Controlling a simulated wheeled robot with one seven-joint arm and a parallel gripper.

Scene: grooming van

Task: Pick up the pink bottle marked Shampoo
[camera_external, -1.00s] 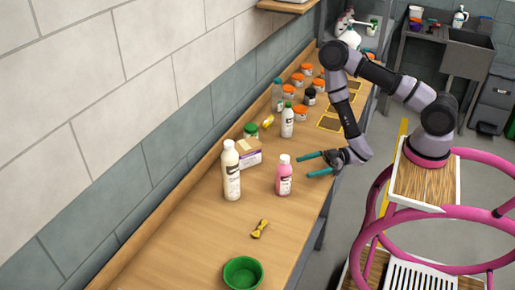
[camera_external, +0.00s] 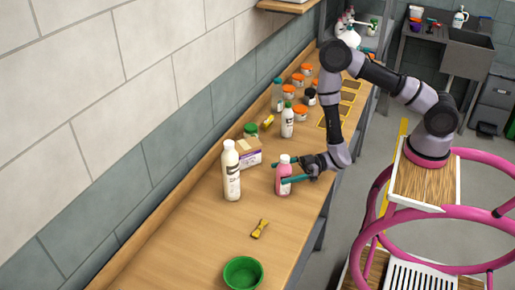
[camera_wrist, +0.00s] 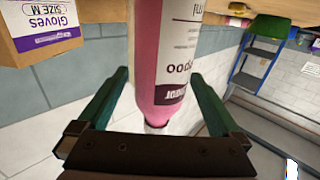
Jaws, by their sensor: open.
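The pink bottle (camera_external: 283,180) with a white cap stands upright on the wooden counter in the external view. In the wrist view the bottle (camera_wrist: 163,60) appears upside down, with part of its label readable. My gripper (camera_external: 286,174) has its green fingers open, one on each side of the bottle. In the wrist view the gripper (camera_wrist: 158,100) shows a finger left and right of the bottle, with a gap visible on both sides.
A tall cream bottle (camera_external: 231,172) and a gloves box (camera_external: 248,153) stand left of the pink bottle. A white bottle (camera_external: 287,122) stands behind. A yellow clip (camera_external: 260,228) and green bowl (camera_external: 243,272) lie nearer on the counter (camera_external: 190,240), which has free room around them.

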